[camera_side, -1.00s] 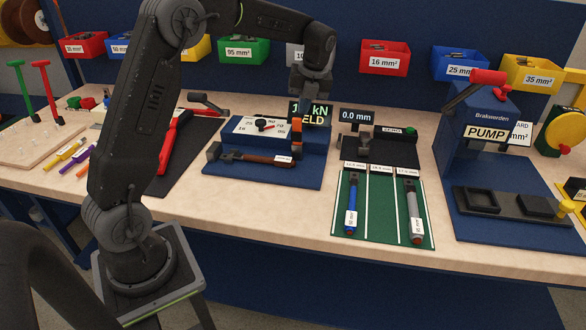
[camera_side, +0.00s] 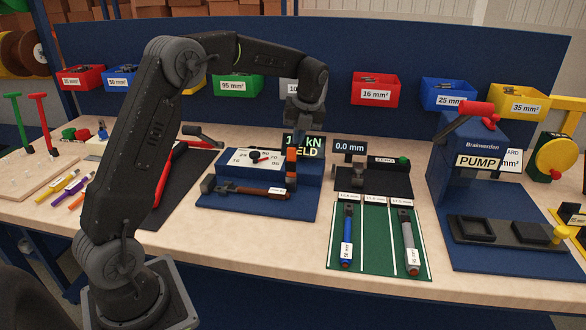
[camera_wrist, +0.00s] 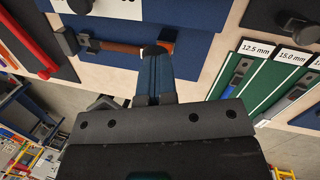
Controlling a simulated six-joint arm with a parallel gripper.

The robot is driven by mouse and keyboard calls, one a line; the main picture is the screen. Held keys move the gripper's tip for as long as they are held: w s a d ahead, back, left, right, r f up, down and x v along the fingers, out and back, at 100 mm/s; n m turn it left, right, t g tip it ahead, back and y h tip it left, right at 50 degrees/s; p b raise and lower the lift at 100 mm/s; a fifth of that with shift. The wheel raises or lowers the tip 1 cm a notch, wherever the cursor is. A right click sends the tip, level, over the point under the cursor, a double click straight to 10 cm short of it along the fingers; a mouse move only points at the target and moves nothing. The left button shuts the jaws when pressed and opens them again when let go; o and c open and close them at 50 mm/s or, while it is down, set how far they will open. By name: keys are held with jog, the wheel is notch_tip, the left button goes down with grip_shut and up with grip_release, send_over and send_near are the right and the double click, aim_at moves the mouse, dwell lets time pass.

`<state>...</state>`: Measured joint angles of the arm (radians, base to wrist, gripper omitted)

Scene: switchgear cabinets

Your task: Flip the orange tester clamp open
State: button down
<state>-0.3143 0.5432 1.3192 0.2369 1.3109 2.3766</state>
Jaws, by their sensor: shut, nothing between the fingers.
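The orange tester clamp (camera_side: 291,158) stands upright at the right end of the blue pull tester (camera_side: 310,172). A brown cable (camera_side: 255,190) with a white label lies along the tester's front and ends below the clamp. My gripper (camera_side: 292,146) points down right at the clamp and partly covers it. In the wrist view, my gripper (camera_wrist: 157,50) is shut with nothing between its fingers, and the fingertips overlap the right end of the cable (camera_wrist: 118,46). Whether they touch the clamp cannot be told.
The display (camera_side: 303,146) stands close behind my gripper. A gauge (camera_side: 372,178) and a green mat (camera_side: 378,255) with two cable pieces are to the right, with the pump press (camera_side: 470,165) beyond. A red-handled tool (camera_side: 167,172) lies left. Bare bench runs along the front.

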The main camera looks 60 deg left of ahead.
jog(key=v, duration=1.3)
jog(key=shift+r, duration=0.35)
jog(key=shift+w+d, duration=0.1)
